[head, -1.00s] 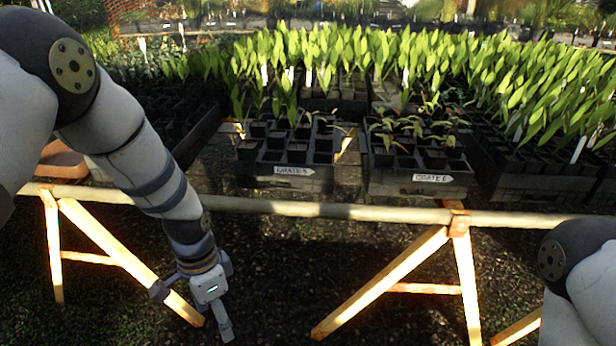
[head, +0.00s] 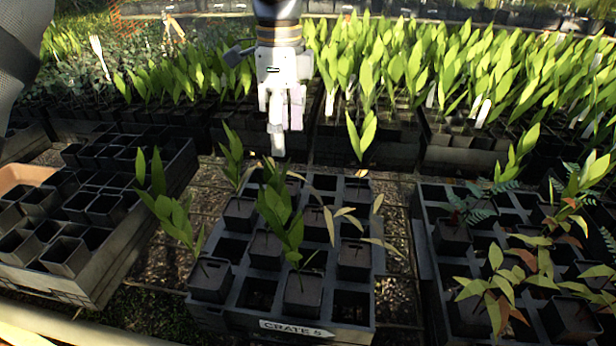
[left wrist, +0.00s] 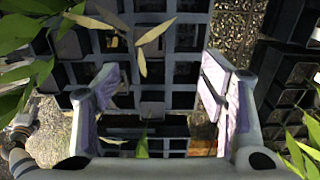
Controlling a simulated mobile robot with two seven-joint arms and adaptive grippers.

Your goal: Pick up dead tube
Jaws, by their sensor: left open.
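In the head view my left gripper (head: 285,130) points down over the back of the crate marked CRATE 5 (head: 285,328). It is open and empty, and its jaws frame part of a crate in the left wrist view (left wrist: 160,82). In the head view, a tube with dry tan leaves (head: 347,213) stands at the crate's right side, nearer than the gripper. Dry leaves also show at the top of the left wrist view (left wrist: 155,32). Green-leaved tubes (head: 280,215) stand beside it. Which pot bears the dry leaves is partly hidden. My right gripper is out of view.
A crate at right (head: 425,255) holds plants with yellow and reddish leaves. At left is a crate of empty black pots (head: 95,285) with a terracotta tray (head: 25,172). Dense rows of green plants (head: 400,60) stand behind. Narrow gaps separate the crates.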

